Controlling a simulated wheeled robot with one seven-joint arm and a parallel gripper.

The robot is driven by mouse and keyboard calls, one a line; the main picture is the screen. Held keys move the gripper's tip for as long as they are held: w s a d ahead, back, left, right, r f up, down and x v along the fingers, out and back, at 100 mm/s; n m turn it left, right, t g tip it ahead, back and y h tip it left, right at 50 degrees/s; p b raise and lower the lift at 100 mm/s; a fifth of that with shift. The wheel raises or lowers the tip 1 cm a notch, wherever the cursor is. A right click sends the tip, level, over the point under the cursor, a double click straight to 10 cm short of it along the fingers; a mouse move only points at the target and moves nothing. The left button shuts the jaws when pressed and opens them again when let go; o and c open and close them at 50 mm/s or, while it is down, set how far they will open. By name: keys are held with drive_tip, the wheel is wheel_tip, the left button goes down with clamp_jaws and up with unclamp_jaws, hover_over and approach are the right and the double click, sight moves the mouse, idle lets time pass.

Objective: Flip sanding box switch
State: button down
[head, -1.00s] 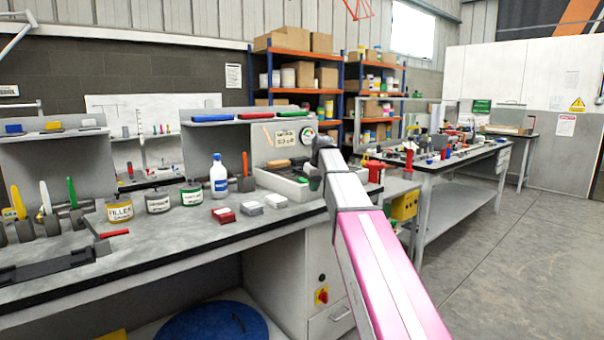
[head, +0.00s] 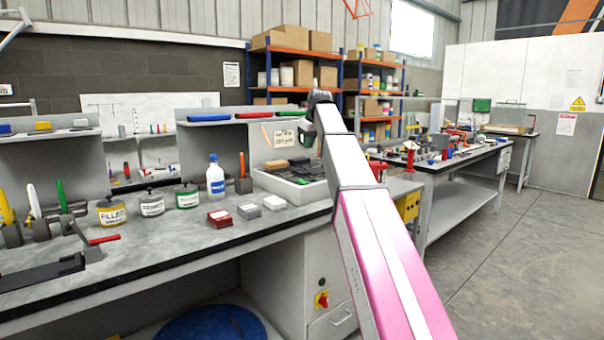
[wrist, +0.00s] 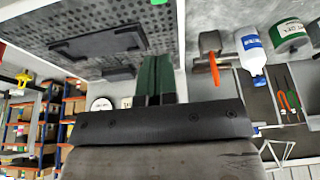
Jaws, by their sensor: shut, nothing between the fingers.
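The sanding box (head: 268,186) is a light grey tray on the bench, with a dark perforated bed that fills the upper left of the wrist view (wrist: 160,30). Dark sanding blocks (wrist: 95,45) lie on the bed. My gripper (head: 309,130) is above the box's right part, by the back panel. Its green fingers (wrist: 154,76) are together with nothing between them. My arm hides the box's right end and part of the panel.
Red and grey blocks (head: 248,211), several labelled tins (head: 152,205) and a white bottle (head: 216,178) stand on the bench left of the box. Open floor (head: 500,270) lies to the right.

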sight(303, 181)
drive_tip(key=x, duration=1.4)
drive_tip(key=shift+s+d+f, duration=0.15)
drive_tip(key=shift+s+d, duration=0.05)
drive_tip(key=shift+s, duration=0.15)
drive_tip(key=shift+w+a+f, duration=0.2)
drive_tip(key=shift+f, duration=0.2)
drive_tip(key=shift+s+d+f, duration=0.1)
drive_tip(key=shift+s, duration=0.05)
drive_tip(key=shift+s+d, duration=0.4)
drive_tip(key=shift+s, duration=0.3)
